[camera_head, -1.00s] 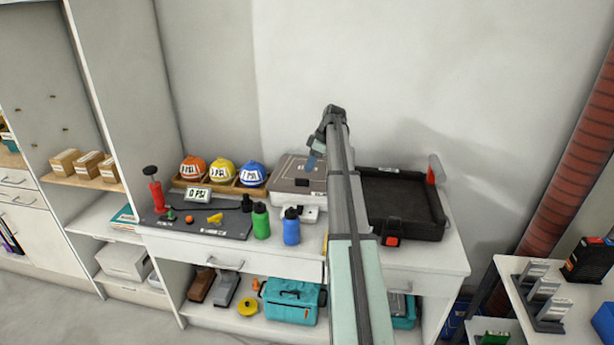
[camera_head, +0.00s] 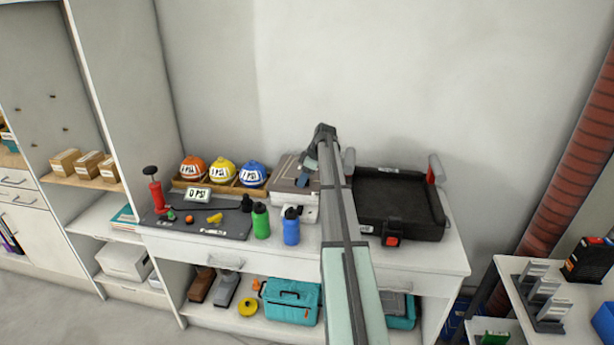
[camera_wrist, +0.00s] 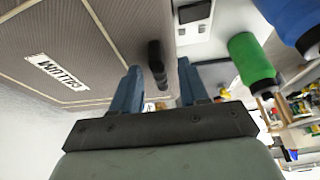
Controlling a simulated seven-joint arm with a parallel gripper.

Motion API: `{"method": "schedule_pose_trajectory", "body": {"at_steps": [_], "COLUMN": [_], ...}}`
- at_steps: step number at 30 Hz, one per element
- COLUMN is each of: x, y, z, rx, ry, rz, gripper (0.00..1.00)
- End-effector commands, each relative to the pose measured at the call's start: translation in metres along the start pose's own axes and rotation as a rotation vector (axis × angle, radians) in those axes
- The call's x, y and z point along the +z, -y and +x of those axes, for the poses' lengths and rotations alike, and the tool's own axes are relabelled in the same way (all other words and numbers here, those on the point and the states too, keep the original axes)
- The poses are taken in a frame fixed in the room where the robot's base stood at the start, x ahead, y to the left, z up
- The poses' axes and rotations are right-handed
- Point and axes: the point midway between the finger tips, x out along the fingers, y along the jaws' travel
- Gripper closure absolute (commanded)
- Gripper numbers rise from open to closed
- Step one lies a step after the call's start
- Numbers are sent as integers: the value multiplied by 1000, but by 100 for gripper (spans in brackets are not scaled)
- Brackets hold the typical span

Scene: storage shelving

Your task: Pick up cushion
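The likely cushion (camera_head: 285,172) is a flat grey-brown panel with light edge lines, on a white case on the bench, left of my arm. In the wrist view the panel (camera_wrist: 110,22) fills the upper left, with a white label too unclear to read for certain. A short black handle (camera_wrist: 156,58) stands out from it. My gripper (camera_wrist: 158,75) is open, its two blue fingers apart. The handle appears between the fingertips in that view; I see no contact. In the head view my gripper (camera_head: 303,180) is low over the panel, and my arm hides the panel's right side.
A black tray (camera_head: 437,232) lies right of my arm. Green (camera_head: 261,221) and blue (camera_head: 291,227) bottles stand at the front. Three labelled balls sit in a wooden holder (camera_head: 226,188) to the left, behind a dark mat with a red pump (camera_head: 156,195). A wall is behind.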

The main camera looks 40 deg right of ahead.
Motion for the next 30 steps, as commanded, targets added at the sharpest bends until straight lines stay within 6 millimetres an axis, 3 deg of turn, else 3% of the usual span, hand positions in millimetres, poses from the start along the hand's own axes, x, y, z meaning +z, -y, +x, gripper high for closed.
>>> {"method": "schedule_pose_trajectory", "body": {"at_steps": [13, 30], "x": [0, 0], "y": [0, 0], "z": [0, -1], "rx": [0, 1], "ry": [0, -1], "rz": [0, 0], "gripper": [99, 100]}}
